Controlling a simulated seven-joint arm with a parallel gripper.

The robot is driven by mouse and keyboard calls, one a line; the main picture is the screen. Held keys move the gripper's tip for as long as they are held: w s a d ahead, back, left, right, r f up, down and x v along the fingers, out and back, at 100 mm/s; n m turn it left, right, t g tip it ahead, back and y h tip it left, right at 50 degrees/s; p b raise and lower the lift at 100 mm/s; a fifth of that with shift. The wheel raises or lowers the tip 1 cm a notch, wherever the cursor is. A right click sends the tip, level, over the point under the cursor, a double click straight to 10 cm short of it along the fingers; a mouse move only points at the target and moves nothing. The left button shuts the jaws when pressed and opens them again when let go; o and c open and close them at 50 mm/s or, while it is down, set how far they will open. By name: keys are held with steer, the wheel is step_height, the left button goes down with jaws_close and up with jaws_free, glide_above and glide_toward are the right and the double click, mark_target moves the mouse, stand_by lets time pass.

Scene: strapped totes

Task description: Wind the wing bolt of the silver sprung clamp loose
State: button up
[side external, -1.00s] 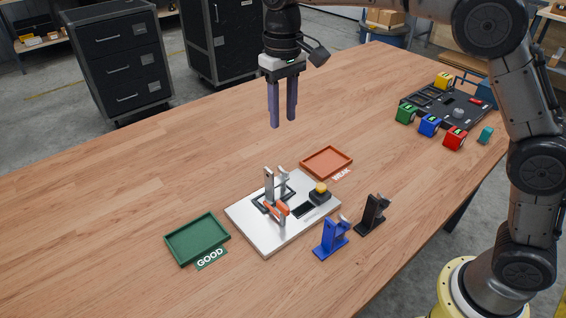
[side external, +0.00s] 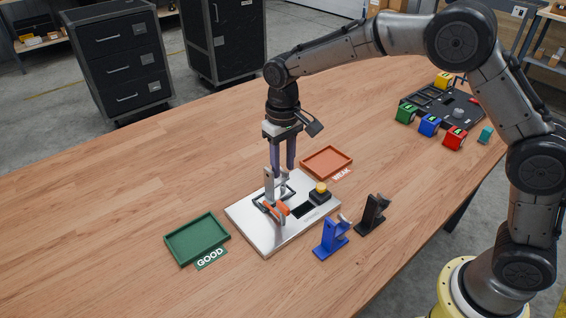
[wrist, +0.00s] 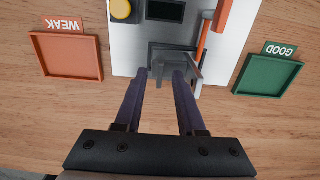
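The silver sprung clamp (side external: 269,182) stands upright on a pale metal plate (side external: 262,238), with an orange handle (side external: 277,209) at its front. In the wrist view the grey clamp (wrist: 193,73) and its orange handle (wrist: 203,42) show just beyond my fingertips, toward the right finger. I cannot make out the wing bolt clearly. My gripper (side external: 283,170) points down at the top of the clamp, fingers apart; its fingertips (wrist: 160,75) also show apart in the wrist view. Whether a finger touches the clamp cannot be told.
The plate also carries a yellow button (side external: 320,188) and a dark display (side external: 303,210). A blue clamp (side external: 331,237) and a black clamp (side external: 372,214) stand to the right. A green GOOD tray (side external: 197,239) lies left, an orange WEAK tray (side external: 326,162) behind. Bare table lies left.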

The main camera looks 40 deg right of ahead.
mark_target(283, 169)
jaws_close()
steer(key=shift+n, duration=0.3)
stand_by(0.3)
jaws_free()
step_height(283, 169, up, 14)
stand_by(0.7)
steer(key=shift+f, duration=0.1)
